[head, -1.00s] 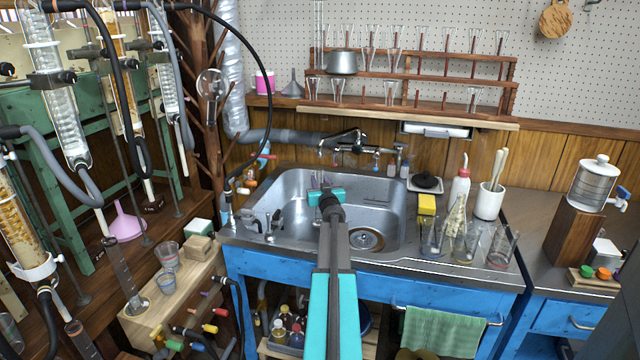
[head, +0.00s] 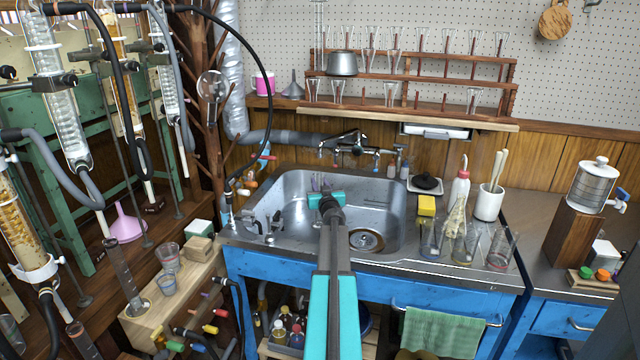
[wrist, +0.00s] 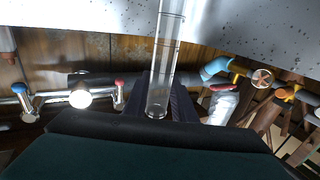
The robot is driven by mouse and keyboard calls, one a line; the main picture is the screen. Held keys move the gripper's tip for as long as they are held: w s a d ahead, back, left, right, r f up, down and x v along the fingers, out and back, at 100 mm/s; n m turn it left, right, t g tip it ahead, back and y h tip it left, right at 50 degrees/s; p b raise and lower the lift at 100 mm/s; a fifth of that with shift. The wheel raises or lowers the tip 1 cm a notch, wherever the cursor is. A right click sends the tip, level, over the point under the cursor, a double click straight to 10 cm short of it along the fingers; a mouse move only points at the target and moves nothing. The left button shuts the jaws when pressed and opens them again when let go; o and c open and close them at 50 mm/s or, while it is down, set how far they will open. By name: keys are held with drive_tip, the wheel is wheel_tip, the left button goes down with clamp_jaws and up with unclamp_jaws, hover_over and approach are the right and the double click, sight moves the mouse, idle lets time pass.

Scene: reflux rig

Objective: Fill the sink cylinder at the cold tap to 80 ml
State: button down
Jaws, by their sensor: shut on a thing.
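My gripper (head: 320,184) is low over the steel sink basin (head: 290,215), in the basin's back part. It is shut on a clear glass cylinder (wrist: 165,60), which shows between the dark jaws in the wrist view. I cannot make out the cylinder clearly in the head view, nor any water level in it. The chrome tap (head: 345,142) is on the wall behind the sink, with a red mark and a blue mark (head: 376,154). In the wrist view the tap (wrist: 70,98) lies left of the cylinder, with its blue end (wrist: 18,88) farthest left. The cylinder is apart from it.
Several glass beakers (head: 465,245), a wash bottle (head: 459,190) and a yellow sponge (head: 426,206) stand right of the sink. A grey pipe (head: 285,137) runs along the wall behind. A glassware shelf (head: 420,110) hangs above. Clamps (head: 262,225) sit at the sink's left edge.

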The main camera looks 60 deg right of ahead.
drive_tip(key=shift+f, duration=0.1)
drive_tip(key=c, duration=1.4)
unclamp_jaws()
drive_tip(key=shift+s+a, duration=0.1)
drive_tip(key=shift+p+v, duration=0.75)
drive_tip(key=shift+v, duration=5.15)
